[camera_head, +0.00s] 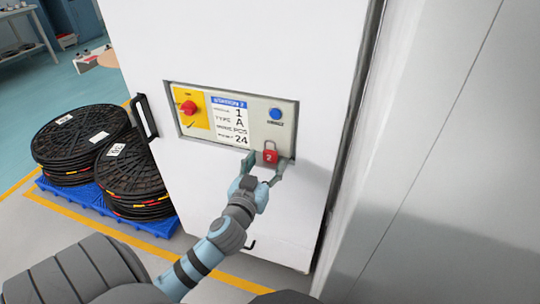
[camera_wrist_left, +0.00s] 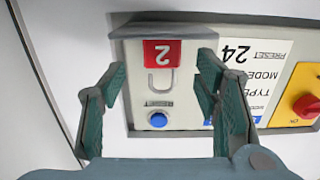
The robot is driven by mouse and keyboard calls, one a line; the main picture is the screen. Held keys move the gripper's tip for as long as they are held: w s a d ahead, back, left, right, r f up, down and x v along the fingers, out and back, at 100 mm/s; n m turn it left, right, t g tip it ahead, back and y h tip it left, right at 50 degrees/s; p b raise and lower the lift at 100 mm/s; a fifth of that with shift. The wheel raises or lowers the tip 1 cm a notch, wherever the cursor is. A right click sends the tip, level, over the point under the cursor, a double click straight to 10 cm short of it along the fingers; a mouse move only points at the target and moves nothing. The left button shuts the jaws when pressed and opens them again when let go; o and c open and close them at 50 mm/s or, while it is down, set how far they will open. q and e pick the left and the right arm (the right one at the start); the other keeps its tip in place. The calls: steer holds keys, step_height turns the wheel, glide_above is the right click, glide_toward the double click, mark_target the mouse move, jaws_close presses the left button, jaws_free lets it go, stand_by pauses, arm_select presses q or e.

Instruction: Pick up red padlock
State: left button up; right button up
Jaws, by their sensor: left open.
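The red padlock (camera_head: 270,156), marked with a 2, is at the lower right of the station panel (camera_head: 285,133). In the left wrist view the red padlock (camera_wrist_left: 163,53) appears upside down, with its grey shackle pointing down the picture. My left gripper (camera_head: 264,168) is open just below and in front of the padlock. In the left wrist view the open fingers (camera_wrist_left: 158,80) stand on either side of the padlock, with gaps to both sides. I cannot tell how far the fingertips are from it in depth. My right gripper is not in view.
The panel has a blue reset button (camera_head: 276,114), a red knob on a yellow plate (camera_head: 189,107) and a label (camera_head: 229,120). The white cabinet (camera_head: 240,45) has a black handle (camera_head: 145,117). Black reels (camera_head: 136,176) stand on a blue pallet (camera_head: 150,222) at left. A grey wall (camera_head: 440,150) is close at right.

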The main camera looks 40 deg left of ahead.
mark_target(269, 155)
arm_select(q)
steer(key=x, duration=0.4)
steer(key=shift+w+a, duration=0.15)
steer(key=shift+a, duration=0.05)
steer(key=shift+w+a, duration=0.1)
steer(key=shift+w, duration=0.25)
steer(key=shift+s, duration=0.1)
steer(key=c, duration=0.3)
jaws_close()
